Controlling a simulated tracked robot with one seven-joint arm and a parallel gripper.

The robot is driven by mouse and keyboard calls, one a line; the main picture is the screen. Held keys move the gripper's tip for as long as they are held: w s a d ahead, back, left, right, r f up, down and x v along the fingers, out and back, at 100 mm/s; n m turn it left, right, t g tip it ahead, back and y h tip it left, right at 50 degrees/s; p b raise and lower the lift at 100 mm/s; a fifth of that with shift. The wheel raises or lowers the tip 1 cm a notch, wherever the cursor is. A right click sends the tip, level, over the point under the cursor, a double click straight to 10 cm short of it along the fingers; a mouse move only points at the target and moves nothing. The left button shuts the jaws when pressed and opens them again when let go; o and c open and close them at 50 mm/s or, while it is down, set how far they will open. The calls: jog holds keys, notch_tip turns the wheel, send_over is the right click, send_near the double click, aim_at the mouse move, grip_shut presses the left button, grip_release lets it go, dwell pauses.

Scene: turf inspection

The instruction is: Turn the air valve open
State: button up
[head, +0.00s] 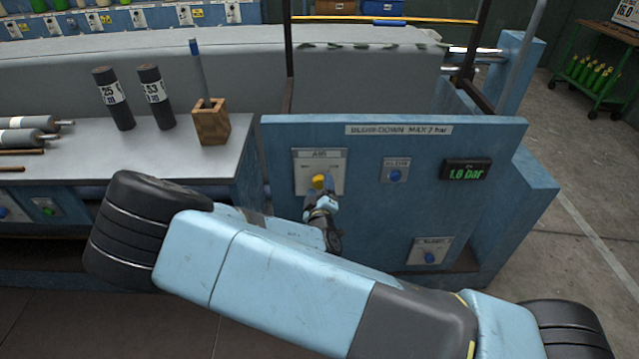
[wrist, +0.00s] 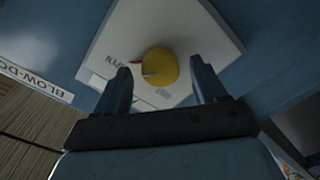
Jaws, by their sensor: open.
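The air valve is a round yellow knob (head: 319,181) on a pale plate (head: 335,160) marked "AIR", set on the blue blow-down panel (head: 390,215). In the wrist view the yellow knob (wrist: 160,67) lies between and just beyond my two fingertips. The word "OPEN" and a small red mark show on the plate (wrist: 205,30) beside it. My gripper (head: 320,190) is open in front of the valve, with one finger on each side of the knob in the wrist view (wrist: 158,82). I cannot tell whether either finger touches the knob.
To the right on the panel are a blue button (head: 395,175), a display (head: 466,169) reading 1.0 bar and a lower blue button (head: 430,257). A bench (head: 160,160) at left holds two dark cylinders (head: 115,98) and a wooden block (head: 211,122). Open floor lies at right.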

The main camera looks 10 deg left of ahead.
jog(key=v, duration=1.1)
jog(key=shift+s, duration=0.25)
jog(key=shift+w, duration=0.1)
jog(key=w+d+r+m+g+h, duration=0.35)
jog(key=w+d+m+g, duration=0.2)
jog(key=m+g, duration=0.2)
jog(key=s+d+r+m+g+y, duration=0.1)
jog(key=d+r+m+g, duration=0.1)
jog(key=d+r, duration=0.7)
jog(key=d+r+m+g+y, duration=0.2)
jog(key=d+r, duration=0.4)
jog(key=r, duration=0.8)
jog(key=s+d+r+h, duration=0.2)
jog(key=s+d+r, duration=0.4)
jog(key=s+d, duration=0.2)
jog(key=s+d+r+m+h, duration=0.1)
jog(key=s+d+r+h, duration=0.1)
jog(key=s+d+r, duration=0.4)
jog(key=s+d, duration=0.1)
jog(key=s, duration=0.2)
jog(key=shift+s+d, duration=0.15)
jog(key=shift+d, duration=0.25)
